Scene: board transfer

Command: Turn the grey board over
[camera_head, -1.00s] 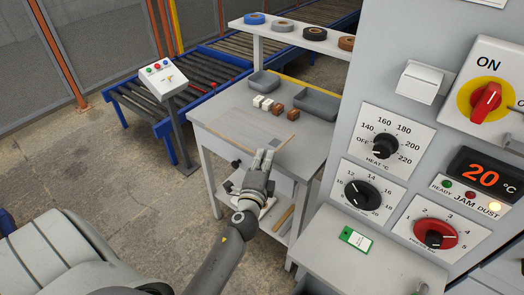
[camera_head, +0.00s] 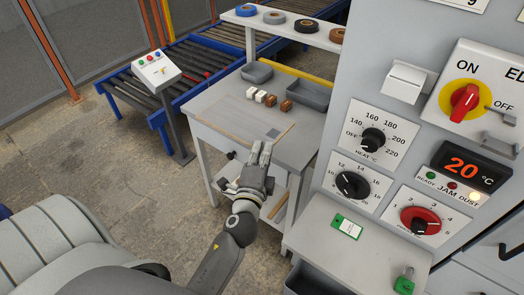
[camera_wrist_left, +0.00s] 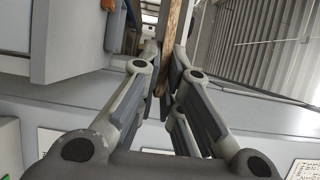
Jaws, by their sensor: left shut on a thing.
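My left gripper (camera_head: 262,150) is at the bench's front, at the board's near edge. In the left wrist view, the left gripper (camera_wrist_left: 165,85) is shut on the board, whose brown, grainy edge (camera_wrist_left: 176,30) runs between the fingers. The fingers hide part of the near edge in the head view. The right gripper is out of view.
Small white and brown blocks (camera_head: 286,105) and grey trays (camera_head: 308,95) stand behind the board. A shelf with tape rolls (camera_head: 274,17) is above. A control cabinet (camera_head: 395,75) rises close on the right. A roller conveyor (camera_head: 135,88) runs behind.

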